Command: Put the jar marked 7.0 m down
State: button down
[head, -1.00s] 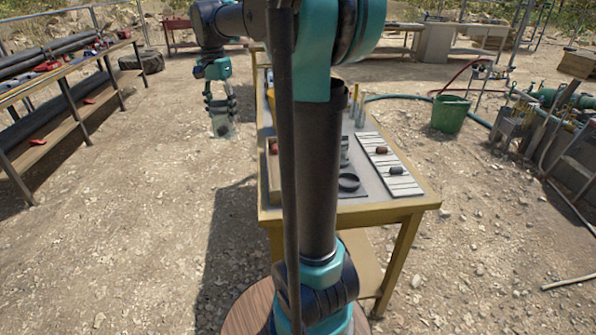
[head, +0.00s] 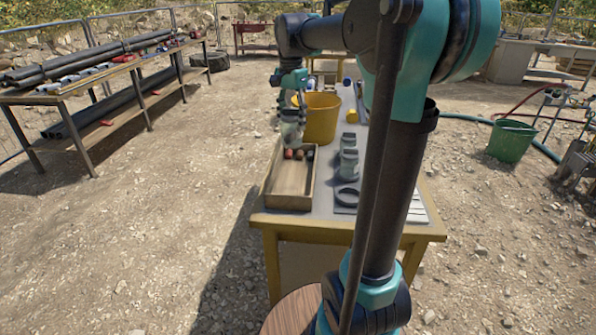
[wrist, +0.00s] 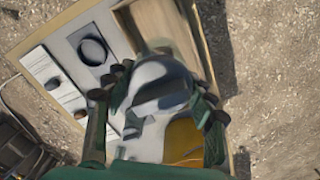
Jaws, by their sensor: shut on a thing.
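My gripper (head: 292,108) is shut on a clear glass jar (head: 291,130), held upright above the far end of the wooden tray (head: 290,201) at the table's left side. The jar also shows blurred between my fingers in the wrist view (wrist: 160,80). No marking on it can be read. Two other greyish jars (head: 348,166) stand on the table to the right of the tray.
A yellow bucket (head: 320,120) stands just behind the held jar. Small red and dark items (head: 300,154) lie in the tray. A white slatted board (head: 417,212) is at the table's right, partly behind my arm. A green bucket (head: 510,143) is on the ground.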

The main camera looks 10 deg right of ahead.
aim_at(292, 133)
notch_tip(292, 133, down, 17)
jog(key=shift+r, duration=0.1)
dwell(0.3)
jog(key=c, duration=0.6)
grip_release()
jog(key=shift+o, duration=0.2)
notch_tip(292, 133, up, 12)
jog(key=shift+r, duration=0.1)
